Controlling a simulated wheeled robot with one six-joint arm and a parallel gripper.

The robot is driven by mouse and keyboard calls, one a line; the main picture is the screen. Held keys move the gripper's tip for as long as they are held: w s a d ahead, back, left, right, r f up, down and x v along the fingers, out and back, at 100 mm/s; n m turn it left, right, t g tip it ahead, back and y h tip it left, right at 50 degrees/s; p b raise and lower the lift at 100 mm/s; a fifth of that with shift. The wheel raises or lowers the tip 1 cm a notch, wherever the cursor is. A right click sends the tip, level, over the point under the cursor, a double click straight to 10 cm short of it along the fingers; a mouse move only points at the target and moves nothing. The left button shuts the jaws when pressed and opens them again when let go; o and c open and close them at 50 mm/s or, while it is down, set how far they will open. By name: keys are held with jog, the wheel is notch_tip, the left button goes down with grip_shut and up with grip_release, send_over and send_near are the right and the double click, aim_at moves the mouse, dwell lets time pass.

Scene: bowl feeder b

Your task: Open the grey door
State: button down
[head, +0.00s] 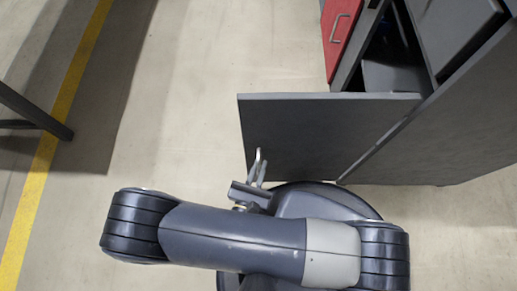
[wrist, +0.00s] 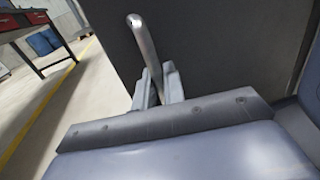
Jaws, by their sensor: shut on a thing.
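The grey door (head: 310,130) stands swung wide open from the dark grey cabinet (head: 450,130), and the opening behind it shows in the head view. In the wrist view the door's face (wrist: 225,55) fills the middle and right. Its light metal bar handle (wrist: 142,45) rises between my gripper's fingers. My gripper (head: 256,175) is at the door's front face near its free edge, shut on the handle. In the wrist view my gripper (wrist: 158,88) has one finger on each side of the handle. The handle's lower end is hidden by the fingers.
A red drawer front (head: 340,30) with a handle is beside the opening. A dark table leg (head: 35,115) stands at the left, near a yellow floor line (head: 50,140). The floor left of the door is clear. A table with red drawers (wrist: 25,22) shows in the wrist view.

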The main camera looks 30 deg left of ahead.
jog(key=c, duration=1.6)
grip_release()
jog(key=shift+c, duration=0.2)
jog(key=shift+s, duration=0.1)
jog(key=shift+s, duration=0.65)
jog(key=s+d+p, duration=0.1)
jog(key=s+p, duration=0.1)
jog(key=s, duration=0.7)
jog(key=shift+d, duration=0.35)
jog(key=w, duration=0.2)
jog(key=w+a+b, duration=0.1)
jog(key=w, duration=0.5)
jog(key=shift+w+a, duration=0.15)
jog(key=shift+w+a+b, duration=0.2)
jog(key=shift+w+b, duration=0.3)
jog(key=shift+w, duration=0.65)
jog(key=shift+a+r, duration=0.1)
